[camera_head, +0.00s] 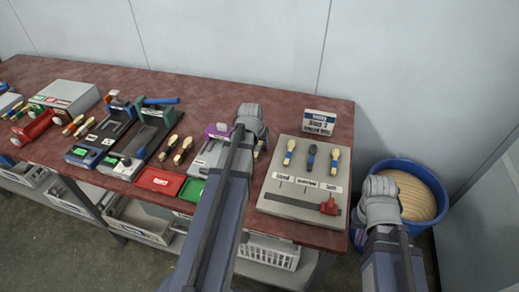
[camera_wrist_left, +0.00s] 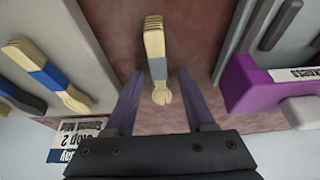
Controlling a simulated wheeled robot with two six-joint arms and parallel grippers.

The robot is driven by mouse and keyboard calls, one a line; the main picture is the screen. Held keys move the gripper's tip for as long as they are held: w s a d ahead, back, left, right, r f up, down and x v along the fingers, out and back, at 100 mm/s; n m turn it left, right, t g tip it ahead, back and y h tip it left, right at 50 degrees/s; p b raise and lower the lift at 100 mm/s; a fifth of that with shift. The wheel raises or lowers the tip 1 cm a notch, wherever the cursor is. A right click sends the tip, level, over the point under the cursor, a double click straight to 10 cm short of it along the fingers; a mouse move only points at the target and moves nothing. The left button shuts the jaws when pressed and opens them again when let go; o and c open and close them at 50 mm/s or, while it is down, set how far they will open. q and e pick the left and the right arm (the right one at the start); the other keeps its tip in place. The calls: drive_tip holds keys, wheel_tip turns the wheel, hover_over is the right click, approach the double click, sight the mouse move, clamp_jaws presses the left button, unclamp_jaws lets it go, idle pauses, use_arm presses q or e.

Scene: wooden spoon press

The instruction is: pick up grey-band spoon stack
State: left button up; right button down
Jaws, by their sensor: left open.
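A pale wooden spoon stack (camera_wrist_left: 154,45) lies on the red-brown table between the tips of my left gripper (camera_wrist_left: 160,75). The fingers are open, one on each side of its near end, and no grip on it shows.
A grey board (camera_head: 268,206) with blue-band and dark spoon pieces and a red slider (camera_head: 329,207) is to the right. A purple-topped device (camera_head: 215,131) is close on the left. A sign block (camera_head: 320,121) stands behind the board. Red (camera_head: 160,180) and green trays lie in front.

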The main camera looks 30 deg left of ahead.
sight(259, 145)
use_arm(q)
clamp_jaws()
idle(0.3)
drive_tip(key=shift+r, duration=0.2)
wheel_tip(259, 145, up, 10)
drive_tip(key=p, duration=1)
drive_tip(key=shift+f, duration=0.15)
